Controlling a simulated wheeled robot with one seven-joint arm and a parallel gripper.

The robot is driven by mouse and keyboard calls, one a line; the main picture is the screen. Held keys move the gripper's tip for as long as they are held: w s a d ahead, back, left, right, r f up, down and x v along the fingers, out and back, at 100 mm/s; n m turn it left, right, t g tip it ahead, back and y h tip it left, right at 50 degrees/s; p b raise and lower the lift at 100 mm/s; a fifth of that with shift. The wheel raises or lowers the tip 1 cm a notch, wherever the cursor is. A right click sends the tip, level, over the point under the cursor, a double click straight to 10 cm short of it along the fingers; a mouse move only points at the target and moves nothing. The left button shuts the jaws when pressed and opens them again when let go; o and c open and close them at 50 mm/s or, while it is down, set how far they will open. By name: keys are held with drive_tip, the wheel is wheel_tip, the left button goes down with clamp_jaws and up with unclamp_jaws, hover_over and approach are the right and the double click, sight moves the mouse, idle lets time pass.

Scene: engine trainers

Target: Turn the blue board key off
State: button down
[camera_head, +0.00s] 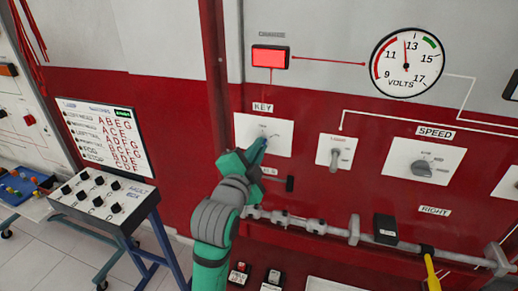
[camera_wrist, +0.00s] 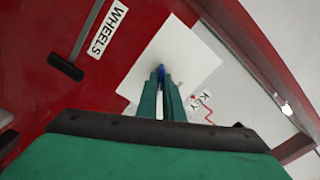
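The blue key (camera_wrist: 161,72) shows in the wrist view on the white key plate (camera_wrist: 196,55), between the tips of my two green fingers. My gripper (camera_wrist: 160,82) is nearly closed, with a narrow gap that holds the key's blue bow; it appears shut on it. In the head view my gripper (camera_head: 258,150) reaches up to the lower part of the white plate (camera_head: 280,128) under the KEY label (camera_head: 263,107). There the key is mostly hidden by my fingers, so its exact angle is hard to tell.
A red CHARGE lamp (camera_head: 271,56) is lit above the key. The volts gauge (camera_head: 406,61) reads between 11 and 13. A toggle switch plate (camera_head: 336,151) and the SPEED knob plate (camera_head: 425,163) lie to the right. A grey rod (camera_head: 300,220) runs below.

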drive_tip(key=shift+n, duration=0.3)
drive_tip(key=n, duration=1.1)
drive_tip(key=shift+a, duration=0.15)
drive_tip(key=shift+n, duration=0.3)
idle(0.4)
drive_tip(key=c, duration=1.9)
unclamp_jaws()
